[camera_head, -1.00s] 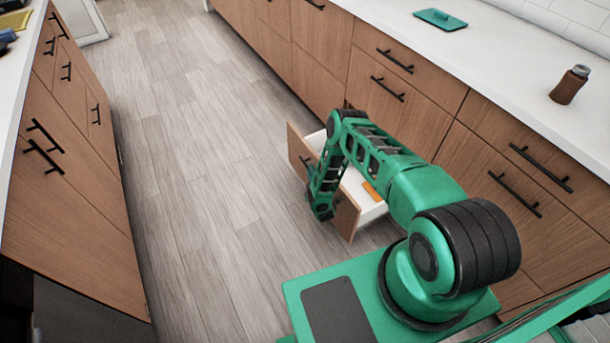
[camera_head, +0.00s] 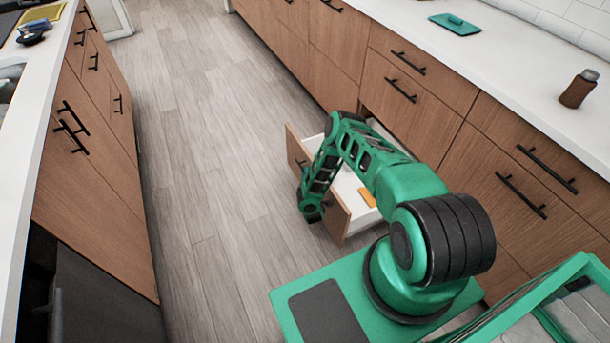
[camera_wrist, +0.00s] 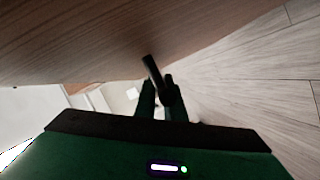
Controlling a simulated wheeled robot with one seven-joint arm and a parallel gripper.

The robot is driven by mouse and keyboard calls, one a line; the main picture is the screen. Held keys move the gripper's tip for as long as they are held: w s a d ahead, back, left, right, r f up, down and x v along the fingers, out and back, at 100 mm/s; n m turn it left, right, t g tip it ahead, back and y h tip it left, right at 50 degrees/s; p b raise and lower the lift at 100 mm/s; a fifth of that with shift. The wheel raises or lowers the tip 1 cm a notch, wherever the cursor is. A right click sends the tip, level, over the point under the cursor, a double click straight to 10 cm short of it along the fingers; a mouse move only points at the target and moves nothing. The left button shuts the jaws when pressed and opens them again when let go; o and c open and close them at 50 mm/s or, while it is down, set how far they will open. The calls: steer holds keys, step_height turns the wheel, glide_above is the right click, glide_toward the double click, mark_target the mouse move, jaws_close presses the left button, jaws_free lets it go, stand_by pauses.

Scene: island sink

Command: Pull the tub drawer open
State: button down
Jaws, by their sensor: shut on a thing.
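The tub drawer (camera_head: 347,215) is low in the right-hand row of cabinets and stands well out from it, with its white inside showing. An orange thing (camera_head: 368,197) lies in it. My arm reaches down over the drawer to its wooden front. In the wrist view my gripper (camera_wrist: 160,96) is shut on the dark bar handle (camera_wrist: 151,68) of the drawer front (camera_wrist: 90,40). In the head view my arm hides most of the handle and the gripper's fingers.
Closed cabinets with black handles (camera_head: 400,90) line the right side. Another cabinet row (camera_head: 100,190) stands on the left. The wood floor (camera_head: 215,160) between is clear.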

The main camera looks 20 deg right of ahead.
steer(key=c, duration=2.1)
jaws_free()
steer(key=shift+s, duration=0.1)
steer(key=v, duration=1)
steer(key=shift+s+a+r, duration=0.1)
steer(key=shift+s+a, duration=0.05)
steer(key=shift+s, duration=0.05)
